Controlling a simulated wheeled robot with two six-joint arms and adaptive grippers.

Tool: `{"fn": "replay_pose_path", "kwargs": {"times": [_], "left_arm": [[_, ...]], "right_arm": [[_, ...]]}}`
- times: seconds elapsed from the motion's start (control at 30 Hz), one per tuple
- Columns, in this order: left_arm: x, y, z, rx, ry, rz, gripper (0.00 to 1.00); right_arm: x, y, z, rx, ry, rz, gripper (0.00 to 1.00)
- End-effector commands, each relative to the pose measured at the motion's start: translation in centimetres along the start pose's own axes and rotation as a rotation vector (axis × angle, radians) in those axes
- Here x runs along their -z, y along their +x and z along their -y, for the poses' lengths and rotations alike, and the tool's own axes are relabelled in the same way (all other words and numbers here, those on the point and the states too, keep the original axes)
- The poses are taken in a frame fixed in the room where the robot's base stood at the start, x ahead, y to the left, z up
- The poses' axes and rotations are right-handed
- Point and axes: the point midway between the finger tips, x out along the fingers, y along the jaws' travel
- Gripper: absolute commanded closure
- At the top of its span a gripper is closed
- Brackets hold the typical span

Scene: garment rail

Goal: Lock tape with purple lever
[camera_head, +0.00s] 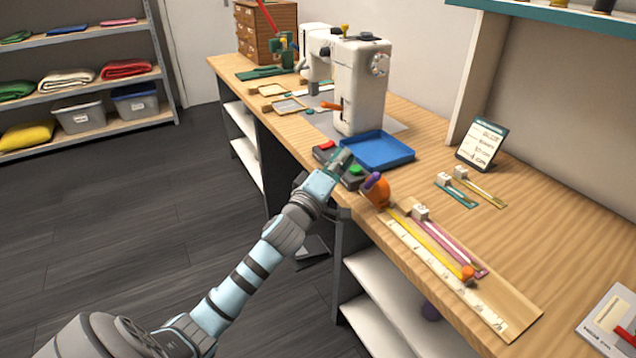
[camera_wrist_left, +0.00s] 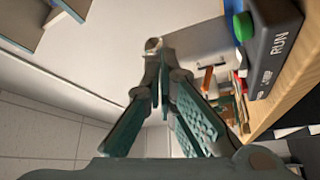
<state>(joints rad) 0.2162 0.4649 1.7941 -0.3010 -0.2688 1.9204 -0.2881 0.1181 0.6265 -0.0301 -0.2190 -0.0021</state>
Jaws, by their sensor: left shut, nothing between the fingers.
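An orange tape case (camera_head: 377,194) with a purple lever (camera_head: 371,180) sits at the front edge of the wooden bench. Its yellow tape (camera_head: 425,240) runs out along a pale ruler board (camera_head: 440,262) towards an orange piece (camera_head: 468,272) at the far end. My left gripper (camera_head: 344,158) is over the black button box, just left of the tape case and apart from it. In the left wrist view its fingertips (camera_wrist_left: 154,46) meet with nothing between them. The tape case does not show in the wrist view. My right gripper is in neither view.
The black button box (camera_wrist_left: 275,45), with a green button (camera_wrist_left: 243,27), stands close to my left gripper. A blue tray (camera_head: 378,150) and a white sewing machine (camera_head: 360,85) are behind it. A pink strip (camera_head: 450,240) lies beside the yellow tape.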

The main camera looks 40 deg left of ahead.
Motion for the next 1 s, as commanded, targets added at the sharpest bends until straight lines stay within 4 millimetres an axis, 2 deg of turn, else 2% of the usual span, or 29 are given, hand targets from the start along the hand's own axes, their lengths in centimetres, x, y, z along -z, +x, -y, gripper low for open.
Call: {"fn": "replay_pose_path", "kwargs": {"times": [0.03, 0.07, 0.13, 0.2, 0.4, 0.57, 1.0], "left_arm": [[-0.6, -1.6, 0.8, 0.003, 0.003, 0.007, 1.0], [-0.7, -2.4, 0.8, 0.001, 0.002, 0.008, 1.0], [-0.7, -4.1, 1.0, 0.002, 0.004, 0.008, 1.0], [-0.6, -5.8, 1.1, 0.004, 0.004, 0.007, 1.0], [-0.4, -8.9, 1.0, 0.004, 0.001, 0.005, 1.0], [-0.4, -9.7, 0.8, 0.002, -0.003, 0.003, 1.0], [-0.3, -9.6, 0.8, 0.002, -0.003, 0.002, 1.0]], "right_arm": [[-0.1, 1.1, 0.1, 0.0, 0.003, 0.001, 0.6], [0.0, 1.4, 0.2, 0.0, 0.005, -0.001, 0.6], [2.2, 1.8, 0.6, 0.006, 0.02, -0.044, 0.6], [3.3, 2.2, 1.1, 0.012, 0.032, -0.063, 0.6], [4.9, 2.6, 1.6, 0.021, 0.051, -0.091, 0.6], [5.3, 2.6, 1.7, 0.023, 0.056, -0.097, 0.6], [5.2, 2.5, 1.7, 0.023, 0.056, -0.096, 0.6]]}}
